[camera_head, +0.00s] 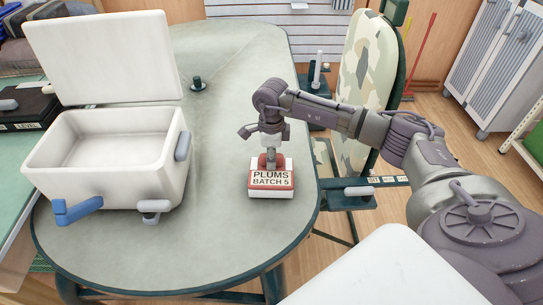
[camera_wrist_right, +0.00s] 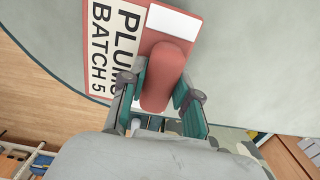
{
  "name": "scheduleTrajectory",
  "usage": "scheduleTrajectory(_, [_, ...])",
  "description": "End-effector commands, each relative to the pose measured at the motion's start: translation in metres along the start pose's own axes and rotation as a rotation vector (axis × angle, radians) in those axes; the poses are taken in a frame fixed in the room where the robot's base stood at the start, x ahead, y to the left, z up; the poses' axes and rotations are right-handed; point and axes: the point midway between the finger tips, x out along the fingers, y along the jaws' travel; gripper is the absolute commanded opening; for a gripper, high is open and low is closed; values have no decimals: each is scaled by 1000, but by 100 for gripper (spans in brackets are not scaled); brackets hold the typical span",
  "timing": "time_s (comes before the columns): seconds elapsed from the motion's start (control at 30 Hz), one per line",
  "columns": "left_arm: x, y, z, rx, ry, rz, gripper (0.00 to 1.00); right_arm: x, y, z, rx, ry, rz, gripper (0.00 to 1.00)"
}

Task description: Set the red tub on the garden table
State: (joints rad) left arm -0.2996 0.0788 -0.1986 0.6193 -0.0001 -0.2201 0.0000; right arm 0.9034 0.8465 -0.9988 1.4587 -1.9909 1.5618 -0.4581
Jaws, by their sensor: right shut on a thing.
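The red tub (camera_head: 272,181), with a pale lower part and a label reading "PLUMS BATCH 5", is upright at the right part of the green-grey garden table (camera_head: 228,85). My right gripper (camera_head: 271,158) comes down from above and is shut on the tub's red handle. In the right wrist view the tub's label (camera_wrist_right: 100,45) shows at the upper left, and the right gripper (camera_wrist_right: 155,92) has one finger on each side of the red handle. I cannot tell whether the tub's base touches the table. My left gripper is not in view.
A white crate (camera_head: 100,188) with its lid (camera_head: 105,60) raised stands on the left of the table, with a blue latch (camera_head: 77,210) at its front. A small dark knob-like item (camera_head: 197,84) is farther back. A camouflage-patterned board (camera_head: 362,85) stands behind my right arm. The table's middle is clear.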

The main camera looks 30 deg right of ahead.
Motion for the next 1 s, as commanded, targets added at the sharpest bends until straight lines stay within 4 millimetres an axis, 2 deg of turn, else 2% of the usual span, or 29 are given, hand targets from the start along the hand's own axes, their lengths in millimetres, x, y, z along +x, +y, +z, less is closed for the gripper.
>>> scheduleTrajectory(1.0, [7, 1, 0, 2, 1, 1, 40, 9, 0, 0, 0, -1, -1, 0])
